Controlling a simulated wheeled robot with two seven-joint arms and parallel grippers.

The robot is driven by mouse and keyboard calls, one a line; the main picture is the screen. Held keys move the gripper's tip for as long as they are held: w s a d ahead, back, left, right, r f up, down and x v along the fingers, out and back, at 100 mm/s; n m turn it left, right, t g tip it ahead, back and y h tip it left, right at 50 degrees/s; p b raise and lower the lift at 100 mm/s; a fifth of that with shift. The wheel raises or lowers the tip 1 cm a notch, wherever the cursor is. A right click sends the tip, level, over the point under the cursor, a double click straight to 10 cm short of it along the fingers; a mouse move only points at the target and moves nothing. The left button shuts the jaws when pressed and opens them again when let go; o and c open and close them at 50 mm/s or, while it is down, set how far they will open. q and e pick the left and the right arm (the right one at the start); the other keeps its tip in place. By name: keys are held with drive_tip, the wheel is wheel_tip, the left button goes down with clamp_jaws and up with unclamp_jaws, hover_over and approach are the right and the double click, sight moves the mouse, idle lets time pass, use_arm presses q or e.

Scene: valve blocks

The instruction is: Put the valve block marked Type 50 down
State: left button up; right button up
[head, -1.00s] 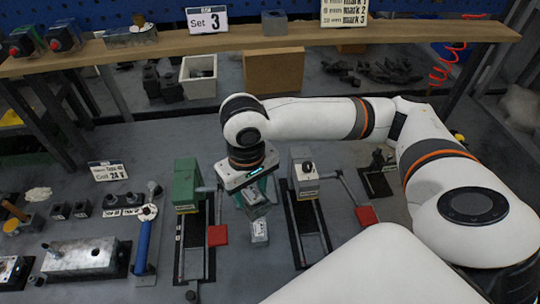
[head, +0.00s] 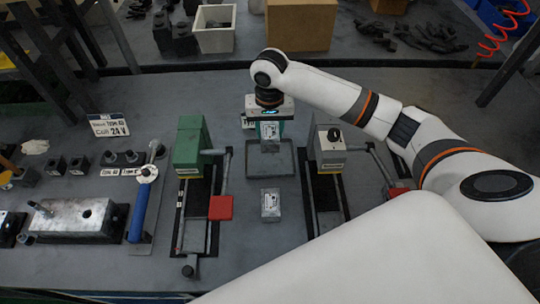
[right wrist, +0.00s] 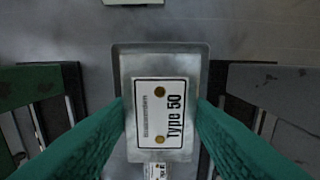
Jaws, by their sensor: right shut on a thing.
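My right gripper (head: 270,127) has green fingers and is shut on the Type 50 valve block (head: 270,137), a small metal block with a white label. In the right wrist view the block (right wrist: 160,115) sits between both fingers, with "Type 50" readable. It is over a grey rectangular tray (right wrist: 122,68), which also shows in the head view (head: 286,173). I cannot tell whether the block touches the tray. My left gripper is not in view.
Another labelled metal block (head: 270,205) lies on the grey table in front of the tray. A white bin (head: 215,30) and cardboard box (head: 298,25) are behind.

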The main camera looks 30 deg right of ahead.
sight(270, 132)
wheel_tip(270, 132, down, 9)
drive_tip(key=shift+r+p, duration=0.2)
drive_tip(key=shift+p, duration=0.15)
drive_tip(key=shift+f, duration=0.1)
drive_tip(key=o, duration=1.4)
wheel_tip(270, 132, up, 12)
drive_tip(key=shift+r+b, duration=0.15)
drive_tip(key=shift+b, duration=0.15)
